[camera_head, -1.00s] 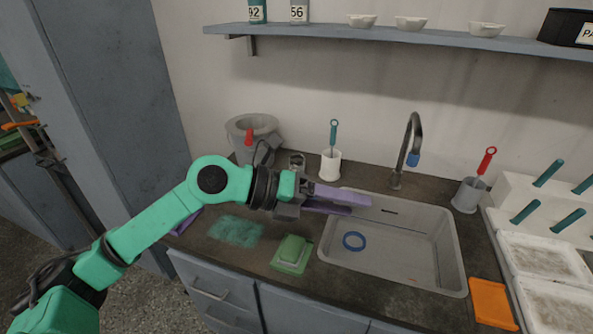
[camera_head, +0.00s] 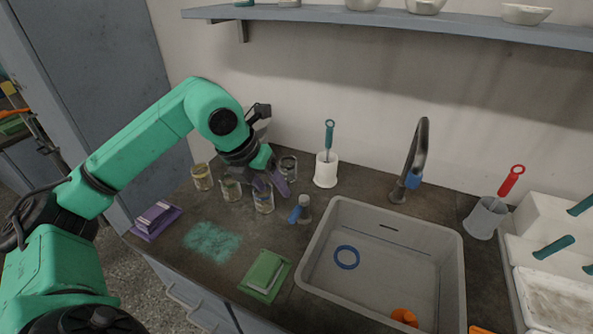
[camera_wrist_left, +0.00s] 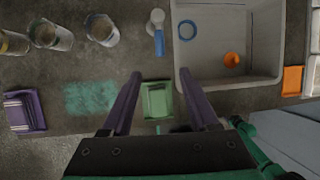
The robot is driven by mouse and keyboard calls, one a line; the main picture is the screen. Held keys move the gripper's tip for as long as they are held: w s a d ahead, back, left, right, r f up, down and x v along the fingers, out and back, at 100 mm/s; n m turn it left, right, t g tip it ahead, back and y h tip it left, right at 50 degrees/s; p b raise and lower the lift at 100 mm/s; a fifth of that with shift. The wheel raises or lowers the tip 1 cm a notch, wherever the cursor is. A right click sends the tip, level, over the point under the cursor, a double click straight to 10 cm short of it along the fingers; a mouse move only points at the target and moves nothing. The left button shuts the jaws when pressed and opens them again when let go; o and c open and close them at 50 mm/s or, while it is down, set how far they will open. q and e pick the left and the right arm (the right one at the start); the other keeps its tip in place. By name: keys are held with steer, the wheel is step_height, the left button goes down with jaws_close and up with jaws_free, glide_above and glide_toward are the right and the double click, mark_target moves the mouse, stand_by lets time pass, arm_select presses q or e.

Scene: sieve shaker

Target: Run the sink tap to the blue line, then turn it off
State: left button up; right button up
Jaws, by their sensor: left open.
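The sink tap (camera_head: 419,150) is a grey gooseneck spout with a blue tip, standing at the back of the sink (camera_head: 331,216). A short grey post with a blue lever (camera_head: 294,215) stands left of the sink; it also shows in the left wrist view (camera_wrist_left: 158,42). A thin bluish line (camera_head: 385,240) runs along the sink's inner back wall. I see no stream from the spout. My left gripper (camera_head: 272,186) is open and empty, with purple fingers, left of the lever near the glass jars; its fingers also show in the left wrist view (camera_wrist_left: 160,74). My right gripper is out of view.
Several glass jars (camera_head: 231,189) stand near my left gripper. A white holder (camera_head: 326,171) with a teal-handled tool stands behind. A blue ring (camera_head: 346,257) and an orange object (camera_head: 404,316) lie in the sink.

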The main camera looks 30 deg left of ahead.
arm_select(q)
steer(key=p, duration=0.1)
glide_toward(292, 215)
steer(key=p+x, duration=0.1)
steer(key=x, duration=0.7)
steer(key=shift+d, duration=0.1)
steer(key=shift+f, duration=0.35)
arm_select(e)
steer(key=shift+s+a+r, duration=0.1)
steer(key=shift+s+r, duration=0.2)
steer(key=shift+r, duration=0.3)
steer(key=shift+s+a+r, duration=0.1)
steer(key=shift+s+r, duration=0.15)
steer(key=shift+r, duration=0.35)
arm_select(q)
steer(key=shift+c, duration=0.3)
jaws_close()
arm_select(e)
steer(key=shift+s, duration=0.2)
